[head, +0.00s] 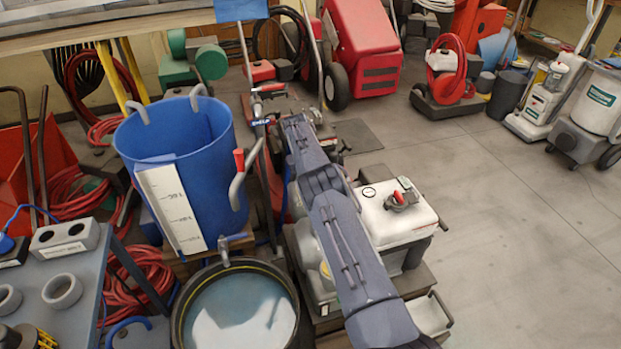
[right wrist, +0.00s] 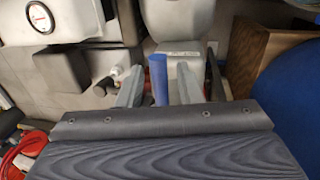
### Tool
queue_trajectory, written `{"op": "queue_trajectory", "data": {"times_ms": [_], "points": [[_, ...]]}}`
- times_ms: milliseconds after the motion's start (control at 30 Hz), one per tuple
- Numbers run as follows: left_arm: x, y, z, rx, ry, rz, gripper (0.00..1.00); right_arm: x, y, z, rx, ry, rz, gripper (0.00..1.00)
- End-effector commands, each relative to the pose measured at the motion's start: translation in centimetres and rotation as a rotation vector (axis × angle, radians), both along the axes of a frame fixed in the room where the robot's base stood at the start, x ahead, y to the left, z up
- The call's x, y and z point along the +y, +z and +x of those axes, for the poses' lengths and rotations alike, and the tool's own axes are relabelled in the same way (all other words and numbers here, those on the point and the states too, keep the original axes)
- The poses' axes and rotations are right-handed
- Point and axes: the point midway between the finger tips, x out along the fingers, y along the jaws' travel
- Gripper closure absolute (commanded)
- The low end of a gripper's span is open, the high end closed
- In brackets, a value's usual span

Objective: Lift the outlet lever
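A blue upright rod (right wrist: 159,82) shows between the two grey fingers of my right gripper (right wrist: 157,88) in the right wrist view. It may be the outlet lever, but I cannot tell for certain. The fingers stand apart with a narrow gap on each side of it, and no contact shows. In the head view my right arm reaches from the bottom right past the white tank, and its fingers are hidden there. My left gripper is not in view.
The white tank (head: 395,222) stands close right of my arm. A round dark-rimmed tub (head: 290,310) is in front, and a grey bench (head: 55,285) is at left. Red hoses lie on the floor at left. Open floor (head: 510,210) lies to the right.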

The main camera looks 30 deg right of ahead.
Motion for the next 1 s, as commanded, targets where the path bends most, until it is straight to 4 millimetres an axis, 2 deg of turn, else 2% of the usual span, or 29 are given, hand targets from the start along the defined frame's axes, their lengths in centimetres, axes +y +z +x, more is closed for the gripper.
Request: {"op": "queue_trajectory", "data": {"times_ms": [167,400,500,867,933,1000], "points": [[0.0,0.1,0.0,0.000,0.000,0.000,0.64,0.4,2.1,0.2,-0.005,0.001,-0.001,0.67],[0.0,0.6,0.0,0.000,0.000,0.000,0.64,1.1,6.2,0.5,-0.004,0.001,-0.001,0.67],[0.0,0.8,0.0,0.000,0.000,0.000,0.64,1.3,7.1,0.5,-0.003,0.000,-0.002,0.67],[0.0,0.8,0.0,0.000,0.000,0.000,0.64,1.4,7.6,0.5,-0.002,-0.001,-0.001,0.69],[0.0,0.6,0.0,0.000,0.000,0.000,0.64,1.5,7.3,0.4,0.007,0.008,-0.005,0.78],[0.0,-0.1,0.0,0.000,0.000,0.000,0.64,1.9,6.0,-0.1,0.050,0.049,-0.028,0.87]]}}
